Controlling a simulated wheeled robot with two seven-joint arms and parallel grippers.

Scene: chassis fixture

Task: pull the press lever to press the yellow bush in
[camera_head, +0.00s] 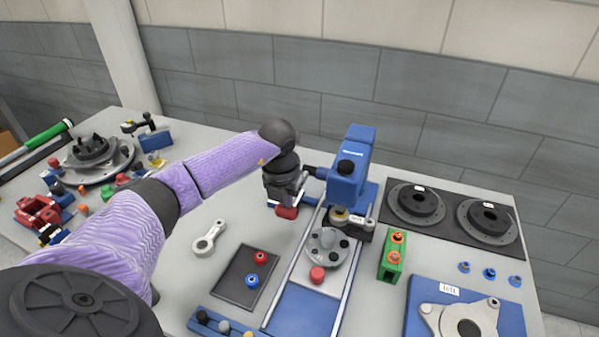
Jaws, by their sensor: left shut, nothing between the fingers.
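The blue press (350,165) stands at the back middle of the table, with a black knob on its front. A dark lever stub (317,173) points left from the press head; its far end is hidden by my left gripper. The yellow bush (340,213) shows in small part under the press head, above a grey fixture plate; how deep it sits I cannot tell. My left gripper (287,205) points down just left of the press, shut and empty. A red block (287,212) shows at its fingertips; whether they touch I cannot tell. My right gripper is out of view.
A round grey hub part (327,247) and a red cap (317,274) are on the blue rail fixture before the press. A green block (391,258) with orange bushes stands right. A dark tray (248,278) and a grey link (209,239) lie left.

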